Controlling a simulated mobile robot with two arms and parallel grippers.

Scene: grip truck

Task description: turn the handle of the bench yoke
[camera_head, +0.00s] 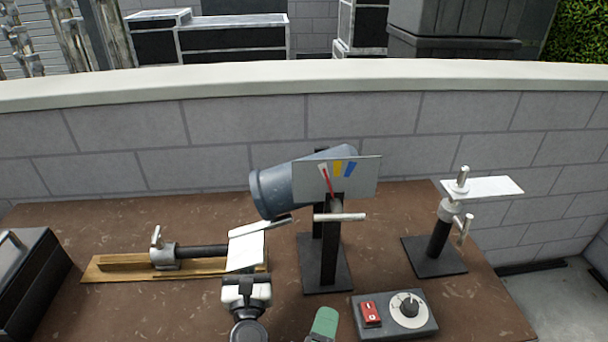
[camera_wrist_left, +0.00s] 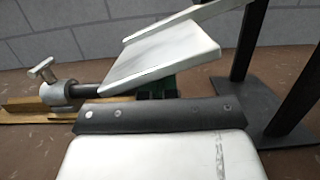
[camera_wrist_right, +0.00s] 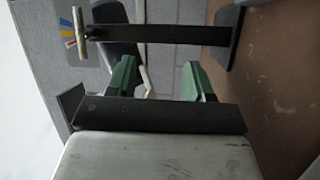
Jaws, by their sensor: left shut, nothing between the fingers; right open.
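The bench yoke (camera_head: 329,255) is a black upright stand holding a blue-grey lamp barrel (camera_head: 285,188). Its handle (camera_head: 340,217) is a pale crossbar at the front, roughly level, below a grey panel (camera_head: 362,175) with coloured marks and a red pointer. In the right wrist view, turned on its side, the handle (camera_wrist_right: 79,32) shows at upper left. My right gripper (camera_head: 323,324) is open, low in front of the stand; both green fingers (camera_wrist_right: 159,68) are apart from the handle. My left gripper (camera_head: 246,288) is shut and empty beside a white plate (camera_head: 246,252), its fingers (camera_wrist_left: 158,84) partly hidden.
A clamp on a rod (camera_head: 163,254) lies on a wooden board at left. A stand with a white plate (camera_head: 482,187) is at right. A control box (camera_head: 425,327) with a red switch and dial sits front right. A dark case (camera_head: 30,285) is at far left. A block wall stands behind.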

